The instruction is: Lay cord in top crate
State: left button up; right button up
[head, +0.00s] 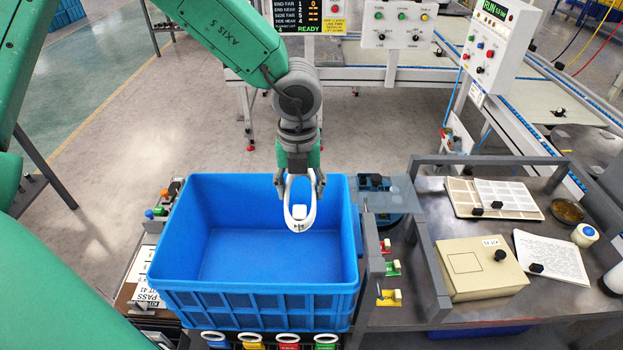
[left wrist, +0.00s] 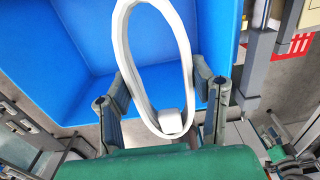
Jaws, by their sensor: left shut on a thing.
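My left gripper (head: 300,184) is shut on a white looped cord (head: 290,216) and holds it over the right far part of the blue top crate (head: 172,245). The cord hangs down as a long oval with a small white block in it. In the left wrist view the cord (left wrist: 183,60) stands between the two fingers of the gripper (left wrist: 165,105), with the blue crate (left wrist: 85,85) behind it. The crate's inside floor looks empty in the head view. My right gripper is not in view.
A post with switches (head: 387,268) stands close to the crate's right side.

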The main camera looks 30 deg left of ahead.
pick_arm(q)
jog(key=b, duration=0.5)
send_over(303, 271)
notch_tip(303, 271, down, 6)
jog(key=shift+f+b, duration=9.25)
jog(key=shift+f, duration=2.15)
jog(key=o, duration=1.3)
notch_tip(303, 271, up, 28)
jog(key=p, duration=2.8)
jog(key=shift+f, duration=0.1)
